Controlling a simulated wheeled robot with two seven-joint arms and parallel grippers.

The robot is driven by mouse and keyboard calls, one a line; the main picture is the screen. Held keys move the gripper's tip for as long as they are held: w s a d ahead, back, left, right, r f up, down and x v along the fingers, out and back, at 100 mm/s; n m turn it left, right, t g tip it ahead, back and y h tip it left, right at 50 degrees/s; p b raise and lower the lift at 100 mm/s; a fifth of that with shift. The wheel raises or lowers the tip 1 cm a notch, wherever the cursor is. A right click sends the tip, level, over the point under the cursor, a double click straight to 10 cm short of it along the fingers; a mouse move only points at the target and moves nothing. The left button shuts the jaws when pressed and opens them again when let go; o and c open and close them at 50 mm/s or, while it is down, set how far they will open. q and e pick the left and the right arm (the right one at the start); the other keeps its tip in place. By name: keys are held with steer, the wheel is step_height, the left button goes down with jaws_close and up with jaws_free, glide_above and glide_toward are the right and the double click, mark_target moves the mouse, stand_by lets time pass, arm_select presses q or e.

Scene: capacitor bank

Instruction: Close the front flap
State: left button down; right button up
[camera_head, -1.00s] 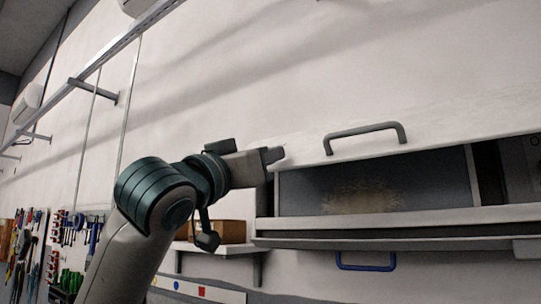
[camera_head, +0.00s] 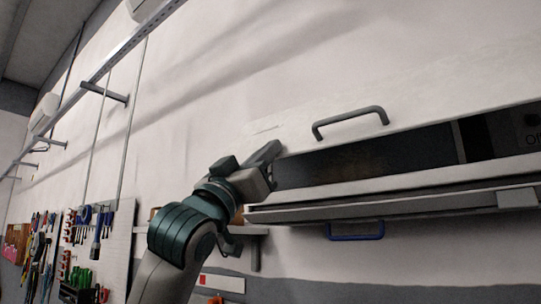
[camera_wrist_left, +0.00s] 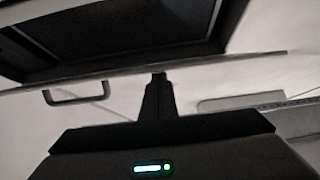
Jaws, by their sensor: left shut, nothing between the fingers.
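The front flap (camera_head: 425,112) is a long white panel with a grey bar handle (camera_head: 350,122). It stands partly open above a dark gap into the cabinet (camera_head: 370,153). My left gripper (camera_head: 268,153) is shut and empty at the flap's left end, close to its lower edge. In the left wrist view the shut fingertips (camera_wrist_left: 160,80) meet the thin flap edge (camera_wrist_left: 220,62), with the handle (camera_wrist_left: 78,94) to the left. I cannot tell for certain whether they touch. My right gripper is not in view.
A blue handle (camera_head: 356,232) hangs below the cabinet's lower ledge (camera_head: 420,205). A wall shelf (camera_head: 250,231) is just behind my left arm. A tool board (camera_head: 85,245) hangs at the lower left. The wall above the flap is bare.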

arm_select(q)
steer(key=w+d+f+b, duration=0.1)
steer(key=w+d+f, duration=0.1)
steer(key=w, duration=0.2)
steer(key=w+d+f+t, duration=0.1)
steer(key=w+d+f, duration=0.1)
steer(key=w+d, duration=0.1)
steer(key=shift+w+d+f+h+b, duration=0.3)
steer(key=shift+w+f+b, duration=0.1)
steer(key=shift+w, duration=0.55)
steer(key=shift+f, duration=0.1)
